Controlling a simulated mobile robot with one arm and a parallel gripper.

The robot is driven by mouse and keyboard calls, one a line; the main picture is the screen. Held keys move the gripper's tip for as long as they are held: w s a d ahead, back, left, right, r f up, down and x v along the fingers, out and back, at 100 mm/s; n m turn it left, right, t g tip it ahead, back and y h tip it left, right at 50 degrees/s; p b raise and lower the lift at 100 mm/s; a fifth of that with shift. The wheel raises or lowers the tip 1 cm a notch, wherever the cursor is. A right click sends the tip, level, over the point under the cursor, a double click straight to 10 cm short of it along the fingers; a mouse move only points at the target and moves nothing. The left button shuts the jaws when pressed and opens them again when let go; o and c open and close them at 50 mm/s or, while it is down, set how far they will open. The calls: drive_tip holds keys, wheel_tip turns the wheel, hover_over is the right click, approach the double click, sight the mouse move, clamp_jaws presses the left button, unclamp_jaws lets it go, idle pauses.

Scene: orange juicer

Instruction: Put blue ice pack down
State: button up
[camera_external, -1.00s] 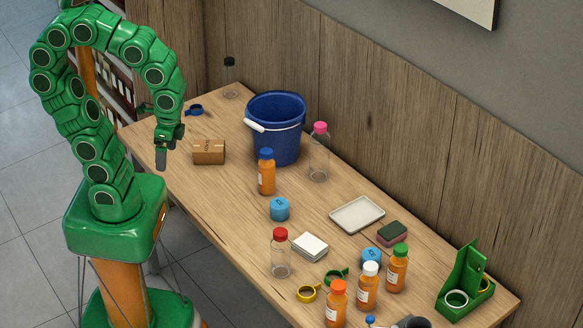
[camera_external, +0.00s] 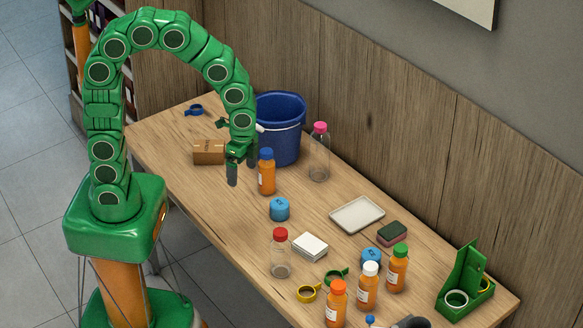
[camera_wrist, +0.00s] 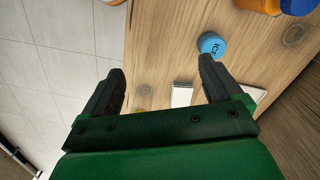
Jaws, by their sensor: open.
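A round blue ice pack (camera_external: 280,209) stands on the wooden table near its middle. It also shows in the wrist view (camera_wrist: 212,44), marked ICE, just beyond the tip of the right finger. A second, similar blue ice pack (camera_external: 371,258) stands further right, partly hidden behind the juice bottles. My gripper (camera_external: 242,168) is open, above the table to the left of the blue-capped orange bottle. In the wrist view nothing is between the fingers of my gripper (camera_wrist: 160,68). It is apart from both ice packs.
The blue-capped orange bottle (camera_external: 267,172) stands near my gripper, with a blue bucket (camera_external: 278,130) behind and a cardboard box (camera_external: 208,152) at left.

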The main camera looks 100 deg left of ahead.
sight(279, 203)
drive_tip(key=w+a+f+m, duration=0.1)
drive_tip(key=w+a+f, duration=0.2)
drive_tip(key=f, duration=0.1)
drive_tip(key=w+a+f+m, duration=0.1)
drive_tip(key=w+a+f, duration=0.1)
drive_tip(key=w+f, duration=0.1)
drive_tip(key=w+a+f, duration=0.2)
drive_tip(key=a+f, duration=0.1)
drive_tip(key=f, duration=0.2)
drive_tip(key=shift+w+a+m+t, duration=0.3)
drive_tip(key=shift+w+m, duration=0.1)
drive_tip(key=shift+w+f, duration=0.15)
drive_tip(key=shift+f, duration=1.8)
drive_tip(key=shift+w+f, duration=0.1)
drive_tip(key=shift+f, duration=1.85)
drive_tip(key=shift+d, duration=0.1)
drive_tip(key=c, duration=1.3)
drive_tip(key=shift+r, duration=0.15)
